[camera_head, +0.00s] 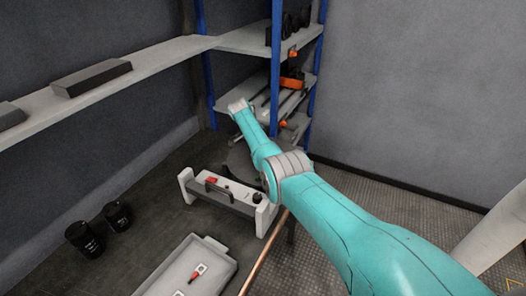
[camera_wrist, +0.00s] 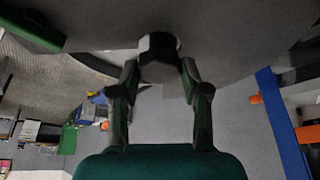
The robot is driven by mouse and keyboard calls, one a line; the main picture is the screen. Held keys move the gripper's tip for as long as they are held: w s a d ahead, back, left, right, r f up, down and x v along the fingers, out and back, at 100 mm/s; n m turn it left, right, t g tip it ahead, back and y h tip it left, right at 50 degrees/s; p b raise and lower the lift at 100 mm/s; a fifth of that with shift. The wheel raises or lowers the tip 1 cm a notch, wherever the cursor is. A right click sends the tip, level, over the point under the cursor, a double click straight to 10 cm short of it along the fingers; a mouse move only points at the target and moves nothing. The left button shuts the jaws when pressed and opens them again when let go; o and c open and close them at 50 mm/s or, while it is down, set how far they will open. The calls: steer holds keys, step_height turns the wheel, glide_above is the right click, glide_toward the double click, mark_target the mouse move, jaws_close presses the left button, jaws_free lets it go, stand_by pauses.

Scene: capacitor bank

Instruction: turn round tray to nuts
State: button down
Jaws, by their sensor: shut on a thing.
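The round tray (camera_head: 238,160) is a dark grey disc beyond the white frame in the head view, largely hidden behind my arm. In the wrist view the grey round tray (camera_wrist: 235,45) fills the top of the picture, with its curved edge below. In the head view the fingers are hidden by my arm. I cannot make out any nuts.
A blue-posted shelf (camera_head: 275,70) rises close behind my arm. A long shelf (camera_head: 150,62) runs along the left wall.

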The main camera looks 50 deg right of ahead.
steer(key=c, duration=0.6)
jaws_free()
steer(key=shift+o, duration=0.2)
steer(key=shift+r, duration=0.1)
steer(key=v, duration=1.1)
steer(key=shift+a+r, duration=0.2)
steer(key=shift+r, duration=0.1)
